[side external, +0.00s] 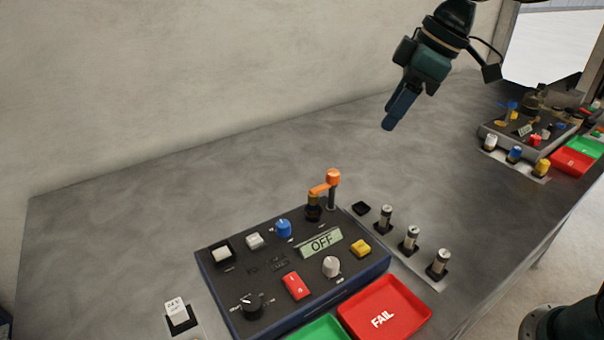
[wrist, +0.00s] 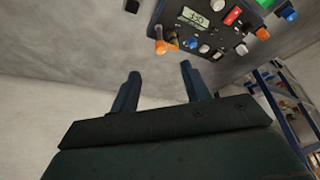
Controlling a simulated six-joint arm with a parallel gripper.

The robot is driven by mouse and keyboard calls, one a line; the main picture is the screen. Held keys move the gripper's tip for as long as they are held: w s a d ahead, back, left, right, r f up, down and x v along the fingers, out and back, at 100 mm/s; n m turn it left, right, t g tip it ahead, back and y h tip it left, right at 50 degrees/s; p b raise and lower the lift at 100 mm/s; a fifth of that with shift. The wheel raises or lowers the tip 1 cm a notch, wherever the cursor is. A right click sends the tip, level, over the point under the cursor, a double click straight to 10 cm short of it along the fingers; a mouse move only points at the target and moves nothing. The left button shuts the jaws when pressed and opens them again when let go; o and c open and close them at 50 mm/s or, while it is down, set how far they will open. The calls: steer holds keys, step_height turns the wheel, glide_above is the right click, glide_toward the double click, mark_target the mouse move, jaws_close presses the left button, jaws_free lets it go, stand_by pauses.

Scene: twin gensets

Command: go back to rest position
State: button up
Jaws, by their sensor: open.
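My gripper (side external: 389,122) hangs above the back of the grey table in the side view, well apart from everything on it. In the wrist view my gripper (wrist: 158,77) shows two blue fingers spread apart with nothing between them. The near genset panel (side external: 222,290) lies on the table in front of it. Its display (side external: 321,243) reads OFF, and an orange-handled lever (side external: 332,178) stands at its back edge. In the wrist view a panel with a display (wrist: 193,17) and an orange part (wrist: 160,46) lies beyond the fingers.
A red FAIL tray (side external: 405,300) and a green tray (side external: 318,328) lie at the front. Several metal cylinders (side external: 412,238) stand right of the near panel. A second panel (side external: 497,127) is at the far right. The table's left part (side external: 110,230) is clear.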

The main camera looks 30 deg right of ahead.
steer(key=s+d+f+m+t+h, duration=0.1)
steer(key=s+d+m, duration=0.3)
steer(key=s, duration=0.6)
steer(key=s+d+f+m+t+h, duration=0.1)
steer(key=s+d+f+m, duration=0.2)
steer(key=s, duration=0.7)
steer(key=shift+s+d+f+m+h, duration=0.25)
steer(key=shift+s+d+m+h, duration=0.15)
steer(key=shift+d, duration=0.3)
steer(key=shift+o, duration=0.4)
steer(key=shift+w, duration=0.15)
